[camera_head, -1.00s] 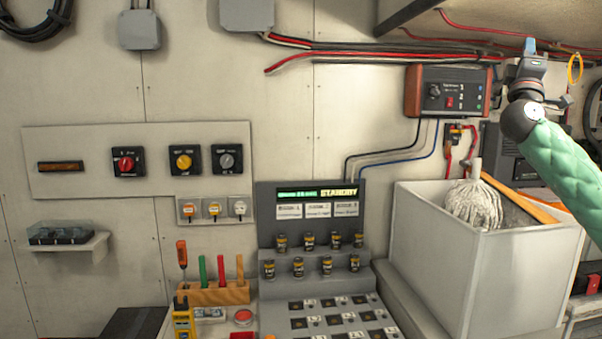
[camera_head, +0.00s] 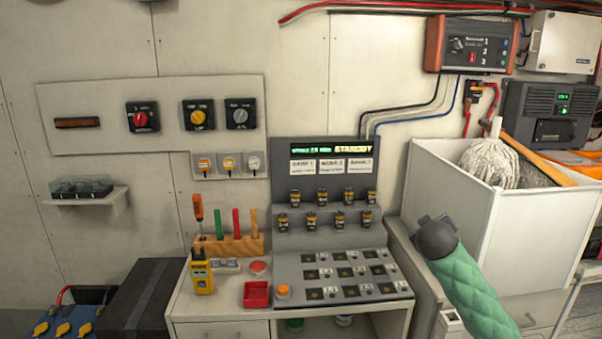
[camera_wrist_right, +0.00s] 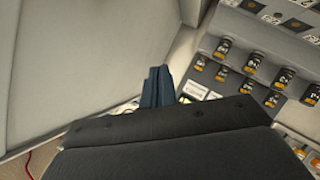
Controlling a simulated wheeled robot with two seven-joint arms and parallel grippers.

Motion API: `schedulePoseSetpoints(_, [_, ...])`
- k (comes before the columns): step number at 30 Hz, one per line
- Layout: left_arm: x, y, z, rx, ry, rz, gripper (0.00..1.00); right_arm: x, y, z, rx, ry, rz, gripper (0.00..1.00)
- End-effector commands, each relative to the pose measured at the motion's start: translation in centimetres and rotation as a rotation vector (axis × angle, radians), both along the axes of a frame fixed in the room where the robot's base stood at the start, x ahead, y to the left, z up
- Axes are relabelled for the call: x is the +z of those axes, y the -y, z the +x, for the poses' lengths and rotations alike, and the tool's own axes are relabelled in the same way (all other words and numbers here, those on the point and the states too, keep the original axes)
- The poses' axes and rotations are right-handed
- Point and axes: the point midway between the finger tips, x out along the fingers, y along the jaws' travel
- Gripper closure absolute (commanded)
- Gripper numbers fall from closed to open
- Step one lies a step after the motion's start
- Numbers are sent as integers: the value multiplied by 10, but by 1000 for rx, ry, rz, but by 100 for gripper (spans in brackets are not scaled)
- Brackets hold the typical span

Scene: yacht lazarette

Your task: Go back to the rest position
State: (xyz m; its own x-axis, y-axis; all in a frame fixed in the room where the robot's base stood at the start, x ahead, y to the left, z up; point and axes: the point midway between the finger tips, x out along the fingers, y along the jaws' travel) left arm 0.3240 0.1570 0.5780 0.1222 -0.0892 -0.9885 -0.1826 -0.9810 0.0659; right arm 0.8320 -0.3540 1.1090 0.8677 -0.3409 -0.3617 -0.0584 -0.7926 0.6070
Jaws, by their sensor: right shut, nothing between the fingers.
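My right gripper (camera_wrist_right: 157,87) shows in the right wrist view as blue fingers held together, shut and empty. In the head view my green-sleeved right arm comes in from the lower right. Its dark wrist end is in front of the left side of the white bin, right of the console, and it hides the fingers there. The grey console (camera_head: 325,262) shows a green and yellow display and several dark, labelled cylinders on its steps. My left gripper is in neither view.
The white bin (camera_head: 440,190) holds a mop head (camera_head: 488,163). A wooden tool rack (camera_head: 230,245), a yellow tester (camera_head: 202,275) and a red tray (camera_head: 257,294) stand left of the console. A control box (camera_head: 470,45) hangs on the wall above the bin.

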Motion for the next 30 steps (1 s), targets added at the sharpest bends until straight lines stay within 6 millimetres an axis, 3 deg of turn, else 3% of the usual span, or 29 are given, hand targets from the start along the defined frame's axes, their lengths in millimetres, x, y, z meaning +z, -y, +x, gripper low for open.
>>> schedulePoseSetpoints(1, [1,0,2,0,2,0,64,-29,-12,-9,16,-42,35,100])
schedulePoseSetpoints(3, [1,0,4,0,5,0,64,-63,-28,-22,39,-95,80,100])
schedulePoseSetpoints(12, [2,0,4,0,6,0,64,-194,-86,-90,103,-283,256,100])
schedulePoseSetpoints(20, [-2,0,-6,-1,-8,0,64,-292,-121,-165,99,-431,373,100])
schedulePoseSetpoints(30, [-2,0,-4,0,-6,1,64,-407,-158,-284,47,-639,499,100])
